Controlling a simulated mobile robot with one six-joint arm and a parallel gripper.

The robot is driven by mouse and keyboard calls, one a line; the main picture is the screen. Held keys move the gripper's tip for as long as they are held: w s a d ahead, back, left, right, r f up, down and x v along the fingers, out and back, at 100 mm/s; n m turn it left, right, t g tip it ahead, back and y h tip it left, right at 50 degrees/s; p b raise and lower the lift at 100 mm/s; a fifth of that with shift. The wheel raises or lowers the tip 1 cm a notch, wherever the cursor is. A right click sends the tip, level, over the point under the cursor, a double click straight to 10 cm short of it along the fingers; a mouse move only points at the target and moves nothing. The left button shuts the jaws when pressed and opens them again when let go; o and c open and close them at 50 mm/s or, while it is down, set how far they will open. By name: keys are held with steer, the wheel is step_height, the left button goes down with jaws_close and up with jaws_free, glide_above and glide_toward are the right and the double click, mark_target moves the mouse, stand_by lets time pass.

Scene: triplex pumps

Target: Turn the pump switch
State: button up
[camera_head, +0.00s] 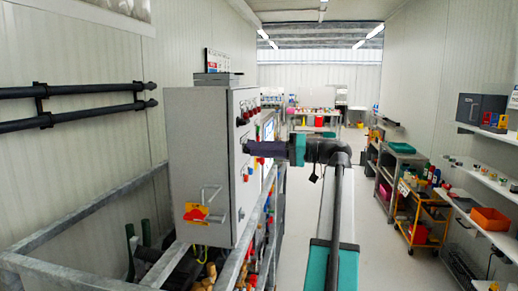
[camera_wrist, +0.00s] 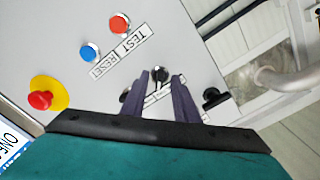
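The grey control cabinet (camera_head: 205,150) stands left of centre in the head view. My gripper (camera_head: 250,148) reaches to its panel side from the right. In the wrist view, my gripper (camera_wrist: 161,78) has two dark purple fingers, open with a clear gap. A black rotary switch (camera_wrist: 160,73) on the panel sits in line with the gap, between the fingertips. I cannot tell whether the fingers touch it. A label below it is partly hidden by the fingers. Another black knob (camera_wrist: 213,97) is right of the fingers.
The panel also carries a red button (camera_wrist: 120,23), a blue button (camera_wrist: 89,52) with TEST and RESET labels, and a red emergency stop (camera_wrist: 40,100) on yellow. A metal frame rail (camera_head: 245,250) runs below the cabinet. Shelves (camera_head: 485,215) line the right wall.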

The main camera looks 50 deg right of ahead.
steer(key=shift+w, duration=0.1)
steer(key=shift+c, duration=0.4)
jaws_close()
steer(key=shift+f+n+b, duration=0.15)
steer(key=shift+n+b, duration=0.45)
steer(key=shift+b, duration=0.5)
steer(key=shift+n+b, duration=3.7)
steer(key=shift+b, duration=1.5)
steer(key=shift+r, duration=0.2)
